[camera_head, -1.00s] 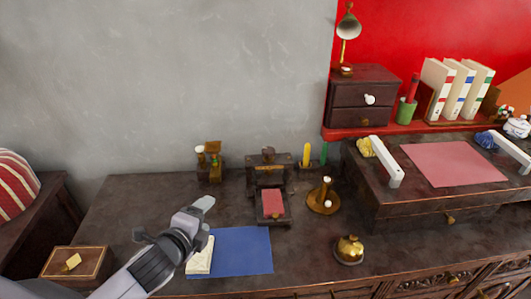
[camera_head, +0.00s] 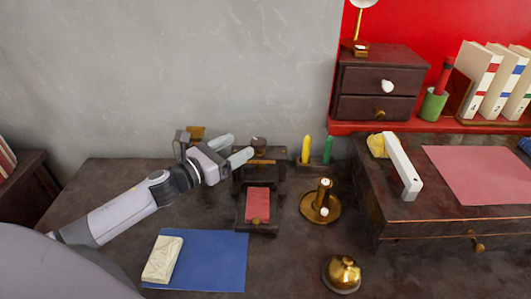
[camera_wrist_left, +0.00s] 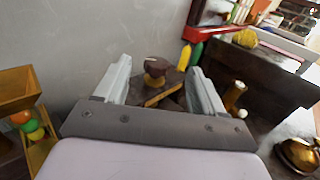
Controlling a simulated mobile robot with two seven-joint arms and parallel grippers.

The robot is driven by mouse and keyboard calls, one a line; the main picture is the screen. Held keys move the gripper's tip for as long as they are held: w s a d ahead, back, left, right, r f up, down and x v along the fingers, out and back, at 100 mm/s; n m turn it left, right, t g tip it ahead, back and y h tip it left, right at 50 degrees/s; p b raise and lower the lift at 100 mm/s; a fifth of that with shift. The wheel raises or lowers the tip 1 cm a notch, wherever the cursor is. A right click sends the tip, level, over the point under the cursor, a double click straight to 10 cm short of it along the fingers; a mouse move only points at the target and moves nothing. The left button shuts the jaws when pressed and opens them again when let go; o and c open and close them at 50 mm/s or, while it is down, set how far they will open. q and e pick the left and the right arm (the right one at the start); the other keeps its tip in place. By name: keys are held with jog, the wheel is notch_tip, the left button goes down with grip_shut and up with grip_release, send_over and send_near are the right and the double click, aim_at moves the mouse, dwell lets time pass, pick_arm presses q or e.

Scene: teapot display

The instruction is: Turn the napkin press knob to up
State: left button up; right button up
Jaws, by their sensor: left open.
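The napkin press (camera_head: 257,222) is a dark wooden stand on the desk, with a red napkin (camera_head: 257,203) in its lower front part. Its round dark knob (camera_head: 258,145) is at the top back, and in the left wrist view the knob (camera_wrist_left: 156,68) shows ahead, between the fingers. My left gripper (camera_head: 238,148) is open and empty, just left of the top of the press. In the left wrist view its two fingers (camera_wrist_left: 160,82) stand apart on either side of the knob, without clear contact. My right gripper is not in view.
A brass-and-wood stand (camera_head: 194,133) is behind my left gripper. Yellow and green candles (camera_head: 306,149), a brass candle holder (camera_head: 320,207) and a bell (camera_head: 342,273) are to the right. A blue cloth (camera_head: 215,262) with a cream block (camera_head: 162,259) lies in front.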

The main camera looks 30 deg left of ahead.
aim_at(253, 145)
pick_arm(q)
jog(key=shift+w+d+f+b, duration=0.1)
jog(key=shift+w+d+f, duration=0.3)
jog(key=shift+w, duration=0.7)
jog(key=shift+w+d+f+b, duration=0.15)
jog(key=shift+w+d+f, duration=0.2)
jog(key=shift+w, duration=0.7)
jog(key=shift+w+d+f+b, duration=0.1)
jog(key=shift+w+d+f, duration=0.3)
jog(key=shift+w, duration=0.7)
jog(key=shift+c, duration=0.3)
jog(key=c, duration=1)
